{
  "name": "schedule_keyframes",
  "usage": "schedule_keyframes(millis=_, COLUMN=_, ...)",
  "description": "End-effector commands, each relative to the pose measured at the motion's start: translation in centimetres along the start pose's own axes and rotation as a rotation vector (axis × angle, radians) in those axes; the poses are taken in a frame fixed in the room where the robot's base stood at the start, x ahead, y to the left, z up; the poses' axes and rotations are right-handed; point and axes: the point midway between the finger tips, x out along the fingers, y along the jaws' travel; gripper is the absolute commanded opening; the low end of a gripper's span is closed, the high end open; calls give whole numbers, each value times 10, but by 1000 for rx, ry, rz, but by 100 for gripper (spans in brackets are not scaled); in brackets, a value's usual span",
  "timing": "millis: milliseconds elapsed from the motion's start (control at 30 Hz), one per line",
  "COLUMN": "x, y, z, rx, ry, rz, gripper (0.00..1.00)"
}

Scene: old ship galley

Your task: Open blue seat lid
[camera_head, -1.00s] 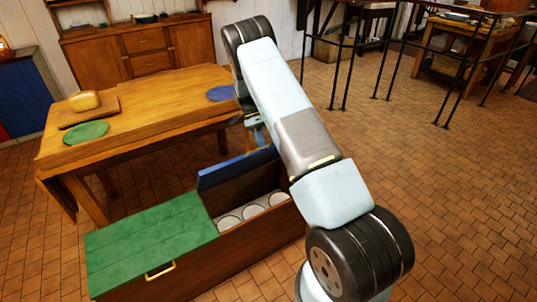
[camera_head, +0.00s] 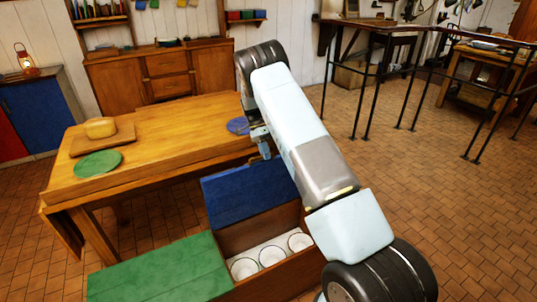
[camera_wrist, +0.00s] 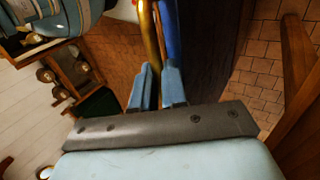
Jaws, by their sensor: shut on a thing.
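The blue seat lid (camera_head: 247,192) is raised and stands steeply up at the back of its bench compartment in the head view. Its broad blue face shows. The open compartment below holds several round white-topped things (camera_head: 271,255). My gripper (camera_head: 262,145) is at the lid's upper edge, partly behind my arm. In the wrist view the fingers of my gripper (camera_wrist: 157,76) are closed around a brass handle (camera_wrist: 153,40) beside a blue lid edge (camera_wrist: 168,32). The handle is hidden in the head view.
A green seat lid (camera_head: 160,272) lies shut to the left. The wooden table (camera_head: 185,125) stands close behind the bench, bearing a green round mat (camera_head: 98,164), a board with a loaf (camera_head: 101,128) and a blue round mat (camera_head: 238,125).

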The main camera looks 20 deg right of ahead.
Motion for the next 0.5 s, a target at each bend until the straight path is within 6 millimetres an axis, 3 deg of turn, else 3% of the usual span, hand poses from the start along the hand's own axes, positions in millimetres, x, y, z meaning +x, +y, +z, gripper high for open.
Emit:
schedule_keyframes(millis=33, x=6, y=-3, z=8, rx=-9, ry=-7, rz=4, gripper=0)
schedule_keyframes(millis=433, x=7, y=-2, z=5, rx=-5, ry=-13, rz=6, gripper=0)
schedule_keyframes(millis=467, x=7, y=-2, z=5, rx=-5, ry=-13, rz=6, gripper=14)
schedule_keyframes(millis=500, x=7, y=-2, z=5, rx=-5, ry=-13, rz=7, gripper=17)
